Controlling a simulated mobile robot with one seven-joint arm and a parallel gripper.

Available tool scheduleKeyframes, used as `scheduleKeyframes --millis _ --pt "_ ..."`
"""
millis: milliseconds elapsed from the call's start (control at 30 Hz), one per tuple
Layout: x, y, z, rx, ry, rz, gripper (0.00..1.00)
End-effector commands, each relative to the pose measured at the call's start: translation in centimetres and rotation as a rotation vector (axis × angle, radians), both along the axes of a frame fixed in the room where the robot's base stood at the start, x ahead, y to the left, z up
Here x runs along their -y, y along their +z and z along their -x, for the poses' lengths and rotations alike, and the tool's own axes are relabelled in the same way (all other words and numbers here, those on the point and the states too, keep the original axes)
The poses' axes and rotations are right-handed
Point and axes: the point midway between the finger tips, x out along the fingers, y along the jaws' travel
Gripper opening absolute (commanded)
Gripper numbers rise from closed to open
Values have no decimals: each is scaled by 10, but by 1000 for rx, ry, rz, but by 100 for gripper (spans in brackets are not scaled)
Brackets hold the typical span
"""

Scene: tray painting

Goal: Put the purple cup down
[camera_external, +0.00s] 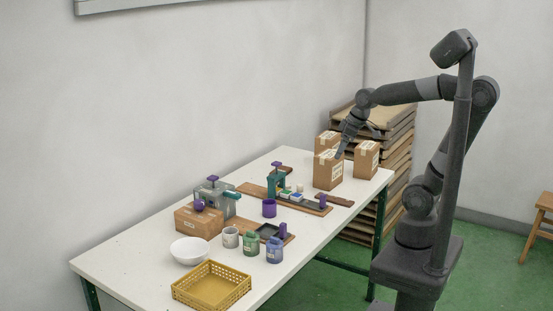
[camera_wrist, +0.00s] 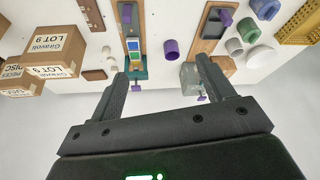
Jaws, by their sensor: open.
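The purple cup (camera_external: 269,208) stands upright on the white table (camera_external: 130,264), between two wooden boards with fixtures. It also shows in the wrist view (camera_wrist: 171,48), beyond the gap between my fingers and apart from them. My gripper (camera_external: 340,153) is up over the far end of the table, close to the cardboard boxes and well away from the cup. In the wrist view my gripper (camera_wrist: 163,68) has its two fingers spread wide with nothing between them.
Cardboard boxes (camera_external: 328,170) stand at the far end, below my gripper. A grey machine (camera_external: 216,197), a white bowl (camera_external: 189,251), several paint pots (camera_external: 251,243) and a yellow basket (camera_external: 211,287) fill the near end. Stacked wooden trays (camera_external: 395,145) stand behind the table.

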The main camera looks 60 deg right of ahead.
Motion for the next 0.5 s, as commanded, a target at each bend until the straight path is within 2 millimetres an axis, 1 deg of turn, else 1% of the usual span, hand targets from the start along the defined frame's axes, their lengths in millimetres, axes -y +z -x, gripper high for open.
scheduleKeyframes --millis 33,167,267,367,500 --pt "-2 -3 -11 -13 35 1 74" --pt "-9 -13 -45 -36 156 6 74" --pt "-15 -25 -72 -49 254 6 74" --pt "-20 -39 -100 -58 350 6 74" --pt "-27 -64 -137 -63 483 4 74"
